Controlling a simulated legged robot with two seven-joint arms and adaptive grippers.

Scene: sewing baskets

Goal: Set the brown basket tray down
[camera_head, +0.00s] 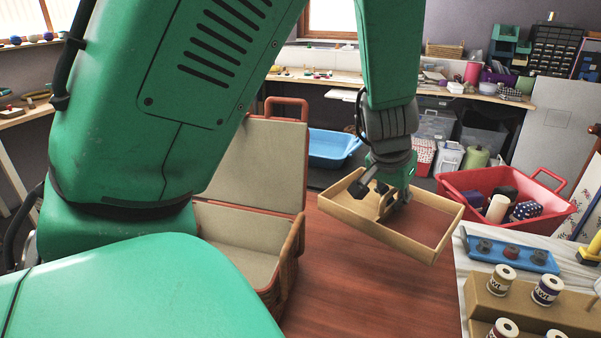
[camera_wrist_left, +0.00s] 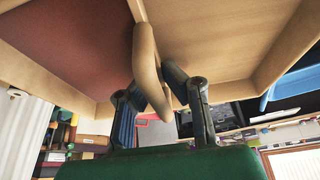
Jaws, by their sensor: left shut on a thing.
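The brown basket tray (camera_head: 370,224) is a shallow light-brown box with a divider and a handle in its middle. It hangs tilted above the reddish wooden surface, right of the open basket. My left gripper (camera_head: 386,200) is shut on the tray's handle. The open basket (camera_head: 298,240) has a beige lining and a raised lid, and is partly hidden by my arm. My right gripper is not in view.
A red crate (camera_head: 462,190) with spools stands right of the tray. A white-topped table (camera_head: 463,285) with a blue tray (camera_head: 535,262) and thread spools is at the lower right. A blue bin (camera_head: 330,148) is behind. The reddish wooden surface (camera_head: 365,300) in front is clear.

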